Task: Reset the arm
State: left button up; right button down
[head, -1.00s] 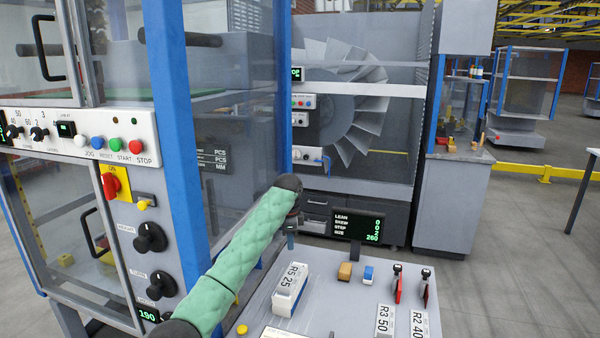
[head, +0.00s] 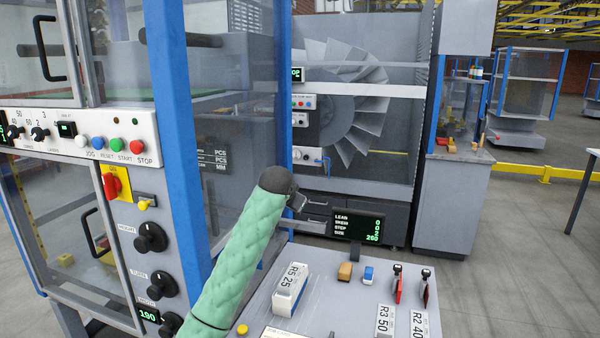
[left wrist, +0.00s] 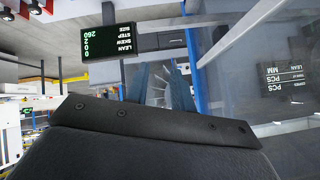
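My left arm, in a green quilted sleeve (head: 240,260), rises from the bottom of the head view to a dark wrist (head: 277,181). A small grey part of my left gripper (head: 298,201) shows just past the wrist, left of the display (head: 358,227). No held object is visible. My right gripper is not in view.
A blue-framed machine (head: 180,150) with knobs and buttons stands close on the left of the arm. Below and right is a grey console (head: 330,300) with a white RS 25 block (head: 289,288), small blocks and red-handled switches. Open floor (head: 520,240) lies at right.

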pick_arm(q)
jog(key=s+a+f+n+g, duration=0.1)
jog(key=s+a+f, duration=0.3)
jog(key=s+f, duration=0.65)
jog(key=s+a+f+n+y, duration=0.1)
jog(key=s+a+f+n, duration=0.15)
jog(key=s+f, duration=0.8)
jog(key=s+a+f+n+g, duration=0.1)
jog(key=s+a+f, duration=0.3)
jog(key=s+f, duration=0.65)
jog(key=s+a+f+g, duration=0.1)
jog(key=s+f+g, duration=0.2)
jog(key=s+f, duration=0.9)
jog(key=s+a+f+g, duration=0.1)
jog(key=s+f+g, duration=0.2)
jog(key=s+f, duration=0.8)
jog(key=s, duration=0.7)
jog(key=shift+s+a+f, duration=0.35)
jog(key=shift+n, duration=0.25)
